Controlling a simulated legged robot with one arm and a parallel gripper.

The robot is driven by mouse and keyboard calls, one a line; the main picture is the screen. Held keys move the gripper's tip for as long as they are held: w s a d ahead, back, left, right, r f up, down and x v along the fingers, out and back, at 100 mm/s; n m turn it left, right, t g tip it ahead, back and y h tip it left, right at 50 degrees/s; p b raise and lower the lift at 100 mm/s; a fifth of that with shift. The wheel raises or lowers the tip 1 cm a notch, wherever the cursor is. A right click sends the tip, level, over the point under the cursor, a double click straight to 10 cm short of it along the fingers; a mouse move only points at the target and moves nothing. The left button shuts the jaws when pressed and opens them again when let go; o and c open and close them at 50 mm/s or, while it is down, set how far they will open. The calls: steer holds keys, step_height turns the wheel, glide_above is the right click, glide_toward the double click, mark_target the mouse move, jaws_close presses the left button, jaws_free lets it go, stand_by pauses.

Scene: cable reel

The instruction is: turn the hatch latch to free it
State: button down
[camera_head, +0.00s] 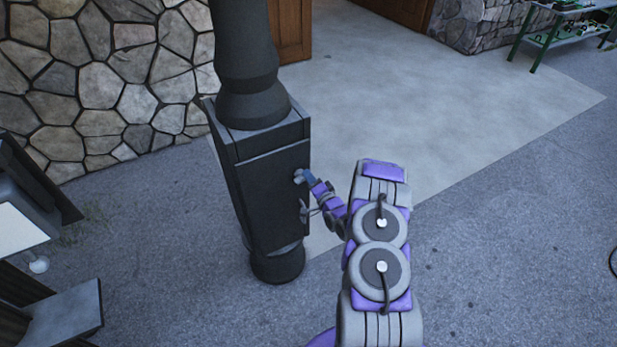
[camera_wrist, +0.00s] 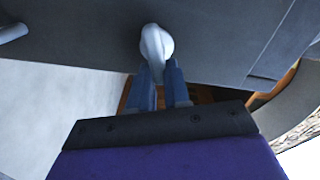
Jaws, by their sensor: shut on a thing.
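The hatch (camera_head: 273,190) is a dark grey panel on the front of a dark box set in a thick column. In the head view the latch (camera_head: 298,177) is a small light grey piece near the hatch's right edge. My gripper (camera_head: 309,178) reaches it from the right. In the wrist view the pale, rounded latch (camera_wrist: 155,45) stands out from the grey hatch (camera_wrist: 85,35). My gripper's two blue fingers (camera_wrist: 160,75) are shut on it. The fingertips partly hide the latch's lower part.
A second light grey fitting (camera_head: 304,211) sits lower on the hatch's right edge. A stone wall (camera_head: 90,80) stands behind at left, and grey furniture (camera_head: 60,315) at lower left. A green rack (camera_head: 560,35) is at the far right. The floor at right is mostly clear.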

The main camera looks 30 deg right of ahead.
steer(key=shift+d+f+m, duration=0.1)
steer(key=shift+f+m, duration=0.1)
steer(key=shift+m, duration=0.8)
steer(key=shift+d+f+m, duration=0.1)
steer(key=shift+f+m, duration=0.1)
steer(key=shift+m, duration=0.8)
steer(key=shift+b, duration=0.3)
steer(key=c, duration=1.1)
jaws_free()
steer(key=shift+d+f, duration=0.1)
steer(key=shift+d, duration=0.1)
steer(key=shift+a, duration=0.1)
steer(key=s, duration=0.5)
steer(key=s+p, duration=0.1)
steer(key=s, duration=0.5)
steer(key=s+p, duration=0.1)
steer(key=s, duration=0.5)
steer(key=shift+s+d, duration=0.2)
steer(key=shift+d, duration=0.2)
